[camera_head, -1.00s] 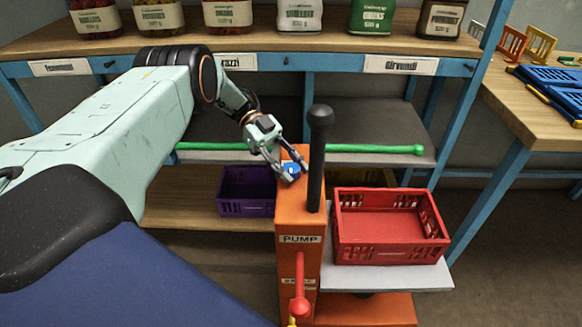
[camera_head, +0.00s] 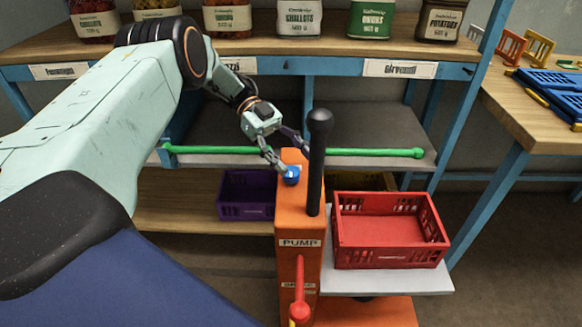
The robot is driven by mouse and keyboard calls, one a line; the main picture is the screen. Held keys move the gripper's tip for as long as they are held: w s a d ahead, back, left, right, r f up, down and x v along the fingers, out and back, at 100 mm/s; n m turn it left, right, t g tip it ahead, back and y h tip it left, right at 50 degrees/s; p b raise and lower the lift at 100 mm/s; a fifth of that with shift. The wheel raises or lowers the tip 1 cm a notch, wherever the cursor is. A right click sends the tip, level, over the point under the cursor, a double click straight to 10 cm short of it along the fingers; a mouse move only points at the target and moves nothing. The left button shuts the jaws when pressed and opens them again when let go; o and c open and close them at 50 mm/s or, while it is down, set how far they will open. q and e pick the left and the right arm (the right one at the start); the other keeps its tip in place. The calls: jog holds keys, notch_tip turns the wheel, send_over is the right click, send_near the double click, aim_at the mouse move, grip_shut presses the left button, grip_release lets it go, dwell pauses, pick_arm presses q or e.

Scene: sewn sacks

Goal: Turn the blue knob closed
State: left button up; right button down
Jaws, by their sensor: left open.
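The blue knob (camera_head: 292,175) sits on top of the orange pump box (camera_head: 298,213), behind and left of the upright black lever. My left gripper (camera_head: 293,161) is just above and behind the knob. Its fingers are spread, one coming down on the knob's left side and the other to its right, partly behind the lever. It is open and does not hold the knob; whether a finger touches it I cannot tell. My right gripper is not in view.
The black lever (camera_head: 317,160) stands tall beside the knob. A red crate (camera_head: 390,257) is on the white shelf to the right. A green bar (camera_head: 376,152) runs along the shelf behind. A purple crate (camera_head: 245,209) stands behind left. A red handle (camera_head: 299,310) is on the pump's front.

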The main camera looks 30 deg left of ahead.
aim_at(291, 171)
pick_arm(q)
jog(key=shift+r, duration=2.8)
